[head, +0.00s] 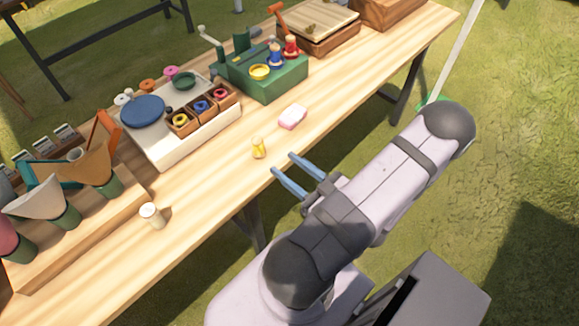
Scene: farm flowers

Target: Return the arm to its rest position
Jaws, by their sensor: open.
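My gripper (283,170) has two blue fingers, spread apart with nothing between them. It is over the front edge of the wooden table (205,207), pointing toward the table's middle. My arm is folded, with its elbow out to the right over the grass. A pink and white block (292,117) lies farther back.
A white tray (180,152) holds a blue disc and small coloured rings. A green box (275,87) with figures stands behind. A white-topped cylinder (152,215) and several cones (87,167) in holders stand at left. The table's front strip is mostly clear.

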